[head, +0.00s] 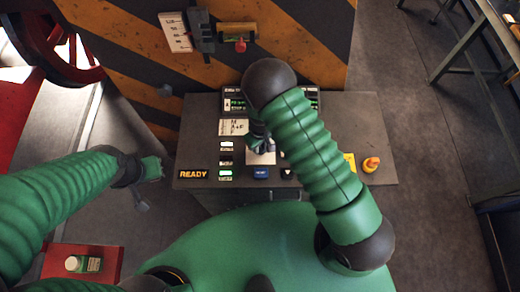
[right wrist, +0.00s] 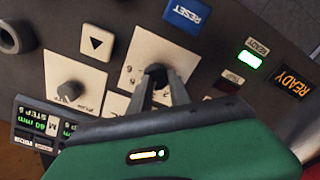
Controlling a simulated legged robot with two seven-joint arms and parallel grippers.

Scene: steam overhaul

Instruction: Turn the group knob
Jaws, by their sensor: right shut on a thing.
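A dark knob (right wrist: 156,71) stands on a white plate (right wrist: 146,49) marked with small numbers, on the console. I take it as the group knob, though its label cannot be read. My right gripper (right wrist: 161,84) is shut on this knob, with a finger on either side. In the head view my right gripper (head: 258,138) reaches down to the same plate (head: 261,158); the knob is hidden there. My left gripper (head: 150,168) hangs left of the console, away from it; its jaws are too small to judge.
A second knob (right wrist: 69,91) sits close by on its own plate. The console also has a blue RESET button (right wrist: 187,15), a lit READY sign (head: 193,174) and a yellow-ringed red button (head: 371,164). A striped machine wall (head: 300,35) rises behind.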

